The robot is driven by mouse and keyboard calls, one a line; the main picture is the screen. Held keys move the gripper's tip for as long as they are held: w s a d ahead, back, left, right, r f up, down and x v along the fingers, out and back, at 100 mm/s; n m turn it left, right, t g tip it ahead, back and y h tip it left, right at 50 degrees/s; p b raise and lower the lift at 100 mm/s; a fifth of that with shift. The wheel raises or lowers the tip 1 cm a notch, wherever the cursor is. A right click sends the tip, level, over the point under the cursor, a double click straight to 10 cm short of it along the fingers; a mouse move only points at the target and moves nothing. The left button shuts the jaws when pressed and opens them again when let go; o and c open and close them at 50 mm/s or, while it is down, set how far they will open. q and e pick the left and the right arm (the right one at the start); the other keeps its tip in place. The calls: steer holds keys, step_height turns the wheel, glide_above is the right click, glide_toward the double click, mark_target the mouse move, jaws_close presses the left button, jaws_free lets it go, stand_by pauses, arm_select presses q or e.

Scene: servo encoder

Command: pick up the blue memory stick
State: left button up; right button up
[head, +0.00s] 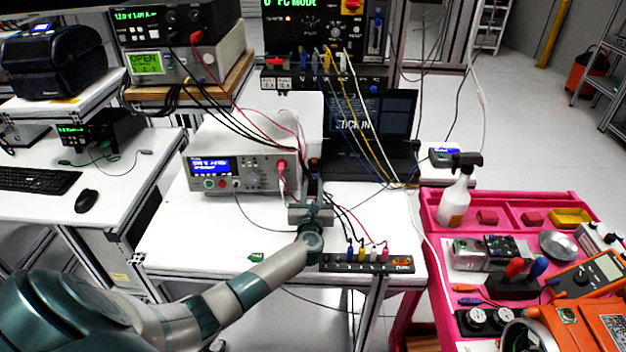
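My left gripper (314,172) reaches over the white bench, pointing away from me. Its fingers are at the left side of the open black laptop (372,125), whose screen reads "STICK IN". I cannot clearly make out the blue memory stick. A small dark patch shows at the fingertips, too small to identify, and the gripper hides part of that spot. Whether the fingers are open or closed on something does not show. My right gripper is not in view.
A white bench instrument (245,165) with leads stands close left of the gripper. A black socket strip (367,263) with coloured plugs lies at the bench front. Cables hang around the laptop. A crowded pink cart (428,215) stands at right. The bench's front left is mostly clear.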

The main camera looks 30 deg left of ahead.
mark_target(313, 176)
arm_select(q)
steer(key=shift+p+x, duration=0.45)
steer(key=shift+x, duration=1.8)
steer(key=shift+s, duration=0.1)
steer(key=shift+c, duration=0.4)
jaws_close()
